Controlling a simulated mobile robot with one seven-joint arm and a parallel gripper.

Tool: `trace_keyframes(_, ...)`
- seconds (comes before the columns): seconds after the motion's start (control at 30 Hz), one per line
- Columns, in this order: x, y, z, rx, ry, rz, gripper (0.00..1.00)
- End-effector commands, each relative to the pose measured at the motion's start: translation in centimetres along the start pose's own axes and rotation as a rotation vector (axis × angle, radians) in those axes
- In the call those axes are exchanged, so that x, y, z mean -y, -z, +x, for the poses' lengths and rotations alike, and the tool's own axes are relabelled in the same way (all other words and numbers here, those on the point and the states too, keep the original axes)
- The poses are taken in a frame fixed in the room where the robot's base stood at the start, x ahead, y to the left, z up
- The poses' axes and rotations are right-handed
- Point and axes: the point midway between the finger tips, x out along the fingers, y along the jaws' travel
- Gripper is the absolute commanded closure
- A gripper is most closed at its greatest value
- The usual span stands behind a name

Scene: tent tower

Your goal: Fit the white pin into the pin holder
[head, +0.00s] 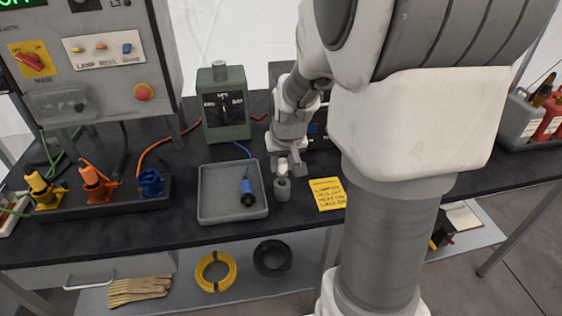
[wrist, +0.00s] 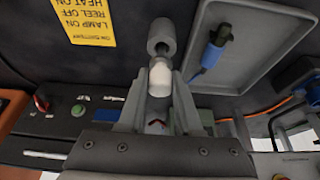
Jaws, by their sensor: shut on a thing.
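My gripper (wrist: 158,100) is shut on the white pin (wrist: 160,80), whose rounded end sticks out past the fingertips. The pin holder (wrist: 161,36) is a grey cylinder with a dark round opening, just beyond the pin's end in the wrist view. I cannot tell whether the pin's end touches its rim. In the head view the pin holder (head: 282,189) stands upright on the dark bench, and my gripper (head: 283,167) is right above it.
A green box (head: 224,106) stands behind the tray. Coloured plugs (head: 97,184) sit in a rack at the left.

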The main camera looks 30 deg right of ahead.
Motion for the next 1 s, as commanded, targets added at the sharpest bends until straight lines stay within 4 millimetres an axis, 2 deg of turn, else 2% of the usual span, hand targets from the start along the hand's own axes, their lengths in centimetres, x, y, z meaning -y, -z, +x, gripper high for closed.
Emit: trace_keyframes(1.0,0.0,-1.0,2.5,0.0,0.0,0.0,1.0)
